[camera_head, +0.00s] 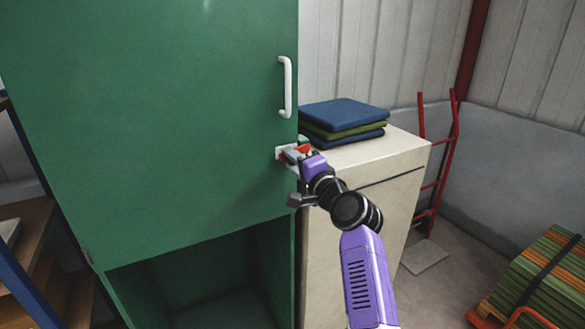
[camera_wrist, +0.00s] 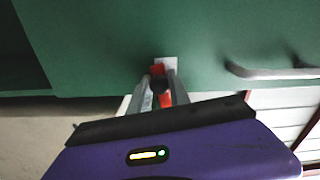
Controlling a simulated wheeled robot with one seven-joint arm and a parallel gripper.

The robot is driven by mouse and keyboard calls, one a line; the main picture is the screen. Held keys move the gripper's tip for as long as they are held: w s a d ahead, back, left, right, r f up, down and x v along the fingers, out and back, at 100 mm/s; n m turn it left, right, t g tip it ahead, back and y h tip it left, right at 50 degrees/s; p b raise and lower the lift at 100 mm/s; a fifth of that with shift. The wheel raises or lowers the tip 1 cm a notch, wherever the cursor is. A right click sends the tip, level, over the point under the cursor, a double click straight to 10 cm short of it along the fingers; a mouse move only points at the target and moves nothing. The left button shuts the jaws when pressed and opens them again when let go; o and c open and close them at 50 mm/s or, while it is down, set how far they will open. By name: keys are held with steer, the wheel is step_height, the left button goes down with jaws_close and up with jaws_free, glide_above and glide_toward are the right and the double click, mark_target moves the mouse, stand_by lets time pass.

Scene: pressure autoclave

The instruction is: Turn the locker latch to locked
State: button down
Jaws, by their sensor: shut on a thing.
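The green locker (camera_head: 170,110) fills the left of the head view, with its upper door closed or nearly so. The latch (camera_head: 303,149) is a small red piece on a pale mounting plate (camera_head: 281,153) at the door's right edge, below the white handle. In the wrist view the red latch (camera_wrist: 158,69) shows between the two grey fingers, in front of the door. My gripper (camera_head: 296,154) is shut on the latch; it also shows in the wrist view (camera_wrist: 162,86). The fingers hide part of the latch, so I cannot tell its exact angle.
The white door handle (camera_head: 288,88) stands out just above my gripper. A beige cabinet (camera_head: 365,165) with folded blue and green cloths (camera_head: 345,115) stands close on the right. An open green compartment (camera_head: 210,285) lies below the door. A red hand truck (camera_head: 440,160) leans further right.

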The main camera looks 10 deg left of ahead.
steer(key=shift+r+m+p, duration=0.5)
steer(key=shift+r+m, duration=0.05)
steer(key=shift+m, duration=0.45)
steer(key=c, duration=1.2)
jaws_free()
steer(key=shift+c, duration=0.2)
steer(key=v, duration=0.7)
steer(key=shift+s+d+b, duration=0.25)
steer(key=shift+s+b, duration=0.1)
